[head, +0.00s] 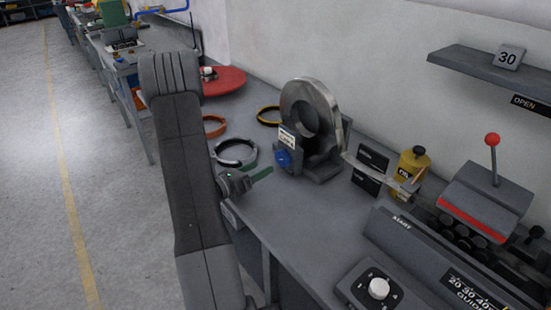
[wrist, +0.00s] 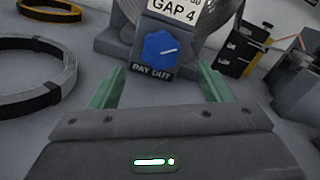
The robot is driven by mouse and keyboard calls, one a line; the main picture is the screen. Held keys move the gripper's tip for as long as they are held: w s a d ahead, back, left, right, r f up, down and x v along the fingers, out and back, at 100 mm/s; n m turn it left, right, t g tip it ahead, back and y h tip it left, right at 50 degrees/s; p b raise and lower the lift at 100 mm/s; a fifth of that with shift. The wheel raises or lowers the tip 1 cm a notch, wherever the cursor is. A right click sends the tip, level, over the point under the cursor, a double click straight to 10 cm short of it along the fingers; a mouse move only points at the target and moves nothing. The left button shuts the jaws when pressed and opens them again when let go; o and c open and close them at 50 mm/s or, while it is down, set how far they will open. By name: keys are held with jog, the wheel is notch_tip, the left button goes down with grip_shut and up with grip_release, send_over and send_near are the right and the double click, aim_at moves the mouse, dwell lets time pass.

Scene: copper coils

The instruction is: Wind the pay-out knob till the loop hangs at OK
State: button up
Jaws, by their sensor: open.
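The blue pay-out knob (head: 283,158) sits low on the front of the coil stand, with a white pointer line. In the wrist view the knob (wrist: 161,48) is ahead of my gripper (wrist: 158,86), between the two green fingers as seen, and apart from them. In the head view my gripper (head: 262,173) is open and empty, left of the knob. The steel coil (head: 313,100) stands upright above it. The strip (head: 378,170) runs right from the coil past a black gauge board (head: 370,158). The board (wrist: 240,50) shows a yellow band; its lettering and the loop's height are unclear.
A yellow bottle (head: 411,172) and a machine with a red-knobbed lever (head: 492,140) stand to the right. Several ring coils lie to the left, including one grey-and-black ring (head: 234,153). The wall shelf (head: 480,68) is at upper right.

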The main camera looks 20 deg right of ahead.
aim_at(280, 160)
jog(key=p+x, duration=0.1)
jog(key=x, duration=0.6)
jog(key=shift+w+d, duration=0.1)
jog(key=shift+d, duration=0.1)
jog(key=shift+c, duration=0.4)
jog(key=c, duration=0.9)
jog(key=shift+f, duration=0.1)
jog(key=m+b, duration=0.1)
jog(key=b, duration=0.2)
jog(key=shift+f+m, duration=0.2)
jog(key=shift+m, duration=0.2)
jog(key=m+b, duration=0.3)
jog(key=b, duration=0.4)
jog(key=shift+f+m, duration=0.1)
jog(key=shift+m, duration=0.2)
jog(key=m+b, duration=0.4)
jog(key=b, duration=0.3)
jog(key=shift+s+r+m+b, duration=0.3)
jog(key=shift+m+b, duration=0.3)
jog(key=shift+b, duration=0.4)
